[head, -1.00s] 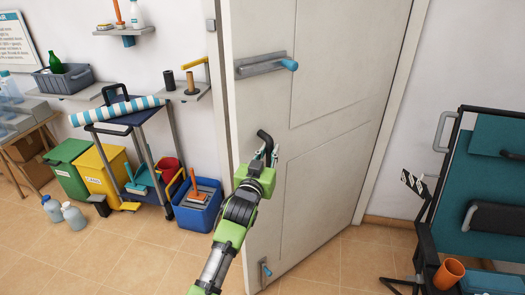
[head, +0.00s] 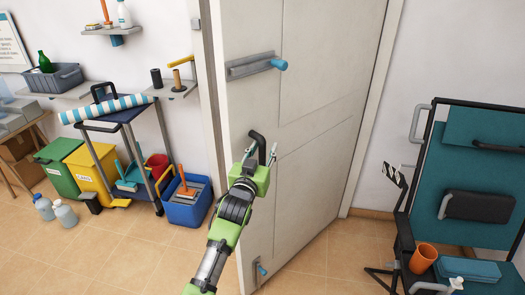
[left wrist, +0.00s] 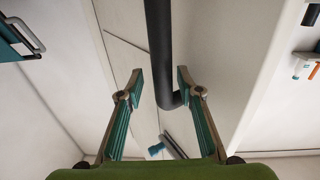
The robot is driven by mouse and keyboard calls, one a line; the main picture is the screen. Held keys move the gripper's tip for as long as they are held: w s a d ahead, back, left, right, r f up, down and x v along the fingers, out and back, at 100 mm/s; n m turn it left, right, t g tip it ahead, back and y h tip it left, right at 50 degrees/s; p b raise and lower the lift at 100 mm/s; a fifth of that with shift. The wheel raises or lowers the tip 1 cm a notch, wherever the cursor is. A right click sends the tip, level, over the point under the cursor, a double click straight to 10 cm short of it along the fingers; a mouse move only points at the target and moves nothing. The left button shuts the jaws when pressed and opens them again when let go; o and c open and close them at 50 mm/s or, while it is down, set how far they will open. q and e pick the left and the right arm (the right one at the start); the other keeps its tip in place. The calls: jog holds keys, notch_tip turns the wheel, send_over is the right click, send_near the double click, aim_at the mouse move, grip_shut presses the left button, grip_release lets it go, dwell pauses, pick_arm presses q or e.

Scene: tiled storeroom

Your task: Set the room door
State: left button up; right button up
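The white room door (head: 310,110) stands open, its left edge swung out from the wall toward me. A black handle (head: 258,143) sits near that edge. Two grey bolts with blue knobs, one above (head: 257,66) and one low (head: 260,270), are on the same face. My left gripper (head: 262,153) is at the handle. In the left wrist view, its open fingers (left wrist: 157,92) stand either side of the black handle (left wrist: 160,50), with gaps visible; contact is not clear. My right gripper is not in view.
At left are a blue bucket (head: 187,211), a trolley (head: 127,117), yellow (head: 93,172) and green (head: 62,165) bins and bottles.

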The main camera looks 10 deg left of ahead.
pick_arm(q)
jog(key=shift+f, duration=0.15)
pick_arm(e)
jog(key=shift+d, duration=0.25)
pick_arm(q)
jog(key=shift+s+a, duration=0.1)
jog(key=shift+s, duration=0.05)
jog(key=s+a, duration=0.1)
jog(key=s, duration=1)
jog(key=shift+s, duration=0.35)
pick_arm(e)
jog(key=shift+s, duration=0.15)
